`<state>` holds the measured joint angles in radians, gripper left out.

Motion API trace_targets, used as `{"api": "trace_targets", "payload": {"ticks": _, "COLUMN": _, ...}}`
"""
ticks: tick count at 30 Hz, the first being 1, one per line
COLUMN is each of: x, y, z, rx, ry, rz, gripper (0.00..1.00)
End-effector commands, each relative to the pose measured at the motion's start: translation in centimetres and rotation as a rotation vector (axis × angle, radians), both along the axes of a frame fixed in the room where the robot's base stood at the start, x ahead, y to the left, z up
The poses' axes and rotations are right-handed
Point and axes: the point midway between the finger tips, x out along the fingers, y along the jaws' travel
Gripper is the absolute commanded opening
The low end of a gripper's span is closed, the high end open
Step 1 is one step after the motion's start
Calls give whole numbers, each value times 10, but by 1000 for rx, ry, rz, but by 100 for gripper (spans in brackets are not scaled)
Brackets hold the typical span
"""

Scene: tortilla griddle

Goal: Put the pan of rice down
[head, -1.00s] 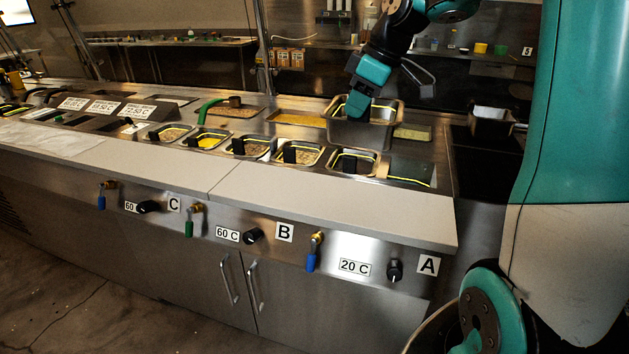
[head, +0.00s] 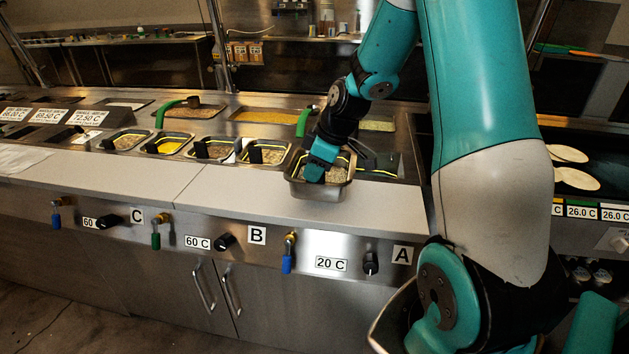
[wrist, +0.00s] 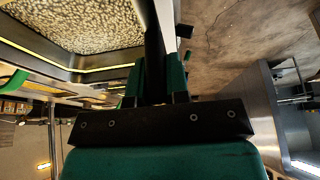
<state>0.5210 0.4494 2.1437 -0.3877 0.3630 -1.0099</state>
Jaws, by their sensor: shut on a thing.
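My gripper (head: 316,176) is shut on the near part of the pan of rice (head: 318,193), a steel rectangular pan, in the head view. A speckled pale filling shows inside it, partly hidden by my gripper. The pan is about level, over the back of the pale counter ledge (head: 240,200) and the front of the well row. I cannot tell whether it touches the surface. In the wrist view my green fingers (wrist: 155,85) close on a black upright piece, and the grainy filling (wrist: 80,25) lies to the upper left.
Several filled pans with black handles, such as the one with yellow food (head: 168,146), sit in a row left of the held pan. A green-handled ladle (head: 178,106) lies behind. A dark griddle with flat tortillas (head: 576,179) is at the right.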

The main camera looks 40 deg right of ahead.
Motion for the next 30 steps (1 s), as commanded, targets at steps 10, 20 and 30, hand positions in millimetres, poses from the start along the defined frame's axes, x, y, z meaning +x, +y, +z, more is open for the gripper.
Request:
{"api": "trace_targets", "payload": {"ticks": 10, "x": 0, "y": 1, "z": -35, "rx": 0, "ry": 0, "rz": 1, "gripper": 0}}
{"api": "trace_targets", "payload": {"ticks": 20, "x": 0, "y": 1, "z": -38, "rx": 1, "ry": 2, "rz": 1, "gripper": 23}}
{"api": "trace_targets", "payload": {"ticks": 30, "x": 0, "y": 1, "z": -37, "rx": 1, "ry": 2, "rz": 1, "gripper": 41}}
